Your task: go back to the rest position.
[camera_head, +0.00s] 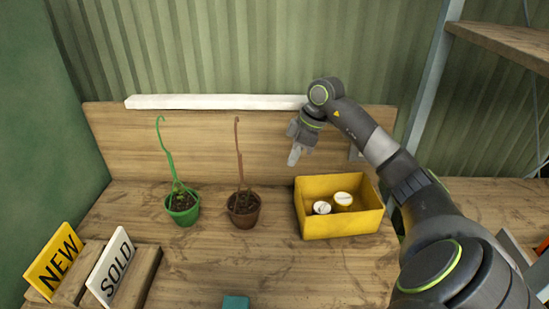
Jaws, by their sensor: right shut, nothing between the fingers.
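My right gripper (295,156) is shut and empty. It hangs in the air at the end of my right arm, which comes in from the right. In the picture it is above the back left corner of a yellow box (342,224), apart from it. Two round containers stand in the box: a smaller white-topped one (321,208) and a larger yellow one with a white top (343,200). My left gripper is not in view.
A green pot (183,213) and a brown pot (243,216), each with a tall hooked stake, stand left of the box. A NEW sign (54,262) and a SOLD sign (111,267) stand front left. A teal object (236,302) is at the front edge. The table's middle is clear.

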